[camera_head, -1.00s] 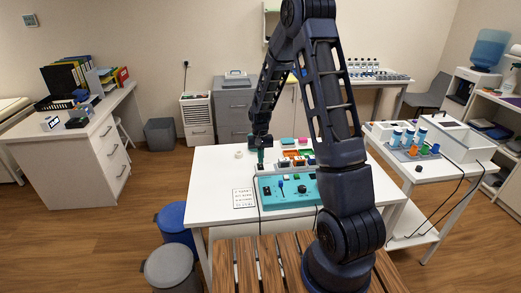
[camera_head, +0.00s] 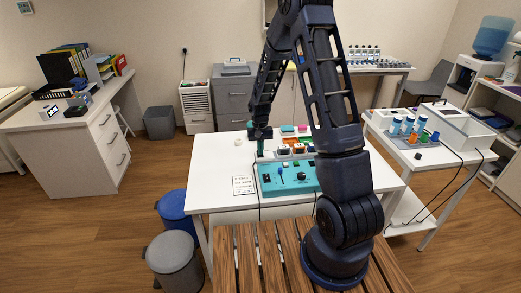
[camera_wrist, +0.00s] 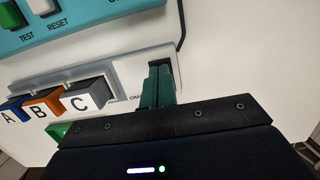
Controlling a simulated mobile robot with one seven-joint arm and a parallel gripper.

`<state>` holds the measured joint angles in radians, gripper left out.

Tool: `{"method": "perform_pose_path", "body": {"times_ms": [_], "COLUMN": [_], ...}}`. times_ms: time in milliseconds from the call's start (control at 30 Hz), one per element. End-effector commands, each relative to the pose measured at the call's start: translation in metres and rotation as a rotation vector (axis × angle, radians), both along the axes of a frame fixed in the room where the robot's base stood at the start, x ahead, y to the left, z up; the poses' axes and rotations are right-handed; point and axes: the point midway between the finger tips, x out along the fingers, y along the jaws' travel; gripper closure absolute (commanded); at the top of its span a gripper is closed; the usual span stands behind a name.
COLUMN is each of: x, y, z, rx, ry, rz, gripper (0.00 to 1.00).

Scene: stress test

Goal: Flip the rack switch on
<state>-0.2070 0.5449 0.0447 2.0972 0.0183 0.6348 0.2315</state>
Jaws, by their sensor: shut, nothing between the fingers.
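My gripper (camera_head: 260,146) is at the back left of the teal control panel (camera_head: 295,168) on the white table. In the wrist view its green fingers (camera_wrist: 160,72) are shut together, with nothing seen between them. Their tips are at a dark recess in the end of a grey-white strip, beside a partly hidden label; contact cannot be told. The same strip holds lettered blocks: a blue A block (camera_wrist: 12,110), an orange B block (camera_wrist: 42,103) and a dark C block with a white face (camera_wrist: 86,98). No part is clearly identifiable as the rack switch.
The teal panel carries a blue lever (camera_head: 280,174) and a black knob (camera_head: 301,176). A printed sheet (camera_head: 243,185) lies to its left. A side table at the right holds several bottles (camera_head: 409,125).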

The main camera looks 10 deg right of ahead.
Motion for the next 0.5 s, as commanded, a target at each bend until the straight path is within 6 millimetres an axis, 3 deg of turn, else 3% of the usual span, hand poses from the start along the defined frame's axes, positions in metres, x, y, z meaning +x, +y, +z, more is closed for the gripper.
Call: {"method": "perform_pose_path", "body": {"times_ms": [500], "x": [0.015], "y": [0.000], "z": [0.000], "rx": [0.000], "ry": [0.000], "rz": [0.000], "gripper": [1.00]}}
